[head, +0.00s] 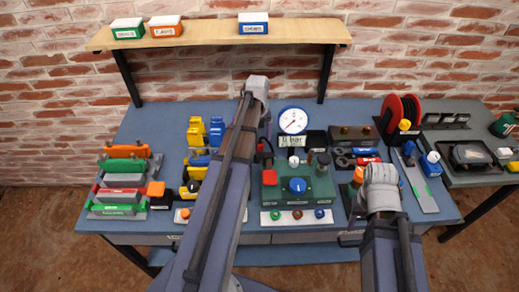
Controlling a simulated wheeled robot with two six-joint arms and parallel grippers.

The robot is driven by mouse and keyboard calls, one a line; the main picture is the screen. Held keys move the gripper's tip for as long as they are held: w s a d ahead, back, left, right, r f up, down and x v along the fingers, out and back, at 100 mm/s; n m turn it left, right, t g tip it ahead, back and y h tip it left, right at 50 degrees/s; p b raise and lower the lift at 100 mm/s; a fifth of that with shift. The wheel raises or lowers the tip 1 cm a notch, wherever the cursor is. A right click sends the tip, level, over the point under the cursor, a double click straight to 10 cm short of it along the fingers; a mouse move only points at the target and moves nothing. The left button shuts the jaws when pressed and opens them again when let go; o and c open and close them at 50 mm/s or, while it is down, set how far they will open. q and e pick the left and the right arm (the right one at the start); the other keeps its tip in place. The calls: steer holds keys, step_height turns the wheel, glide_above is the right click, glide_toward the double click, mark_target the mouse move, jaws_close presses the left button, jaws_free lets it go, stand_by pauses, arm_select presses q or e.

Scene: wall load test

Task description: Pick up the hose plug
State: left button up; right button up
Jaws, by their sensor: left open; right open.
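I cannot single out the hose plug for certain. A black curved hose-like piece with a red part (260,147) stands behind the left end of the green block (318,188), which carries a blue knob (298,185). It is partly hidden by my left arm. My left gripper (265,118) is at the far end of the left arm, left of the pressure gauge (293,121). My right gripper (380,198) is over the right part of the bench, right of the green block. Both grippers are open; their fingers are largely hidden by the wrists. I see nothing held.
A blue bench (255,238) carries clamps (123,180) at left, yellow fittings (206,132), a red hose reel (400,112) and a blue-capped bottle (431,163). A wooden shelf (215,34) with labelled boxes overhangs the back. A grey side table (465,128) stands right.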

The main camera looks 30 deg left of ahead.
mark_target(260, 149)
arm_select(q)
steer(key=shift+d+f+b, duration=0.1)
steer(key=shift+f+b, duration=3.55)
steer(key=shift+f, duration=0.25)
steer(key=shift+r, duration=0.1)
jaws_close()
